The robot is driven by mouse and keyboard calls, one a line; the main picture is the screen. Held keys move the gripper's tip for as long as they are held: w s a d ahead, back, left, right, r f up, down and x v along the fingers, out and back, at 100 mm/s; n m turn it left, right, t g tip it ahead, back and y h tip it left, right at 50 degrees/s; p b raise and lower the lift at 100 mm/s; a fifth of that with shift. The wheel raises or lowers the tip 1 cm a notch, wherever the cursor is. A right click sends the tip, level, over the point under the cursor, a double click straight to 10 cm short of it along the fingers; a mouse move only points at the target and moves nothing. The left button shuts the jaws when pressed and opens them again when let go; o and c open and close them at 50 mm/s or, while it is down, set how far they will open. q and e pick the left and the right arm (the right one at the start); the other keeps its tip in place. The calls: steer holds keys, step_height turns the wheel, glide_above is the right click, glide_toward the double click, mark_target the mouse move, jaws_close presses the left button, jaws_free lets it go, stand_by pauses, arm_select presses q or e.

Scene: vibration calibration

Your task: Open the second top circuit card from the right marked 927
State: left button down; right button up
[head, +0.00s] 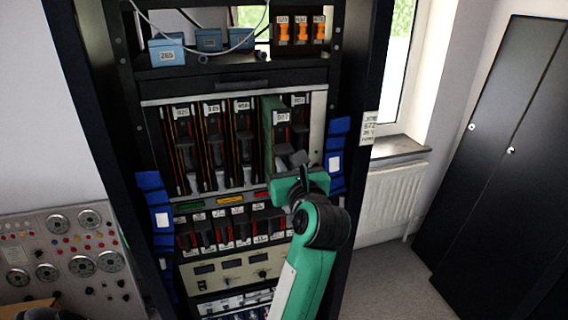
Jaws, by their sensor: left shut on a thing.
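The circuit card with the label that seems to read 927 (281,117) is second from the right in the top row of the black rack. It stands out forward of its neighbours, and its green board side (267,125) shows on its left. My left gripper (299,164) is at the lower front of this card, shut on it, apparently at its handle. My green wrist and forearm hide the fingertips and the card's lower end. The other top cards (213,145) sit back in their slots. My right gripper is not seen.
Blue holders (155,205) flank the rack on both sides. A lower row of smaller cards (215,230) and an instrument panel (225,272) lie below. A control panel with dials (65,255) is at left. A radiator (392,197) and black cabinets (500,150) stand at right.

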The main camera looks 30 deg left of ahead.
arm_select(q)
steer(key=shift+s+d, duration=0.25)
steer(key=shift+d, duration=0.05)
steer(key=c, duration=1.5)
jaws_free()
steer(key=shift+o, duration=0.6)
steer(key=shift+w+f, duration=0.1)
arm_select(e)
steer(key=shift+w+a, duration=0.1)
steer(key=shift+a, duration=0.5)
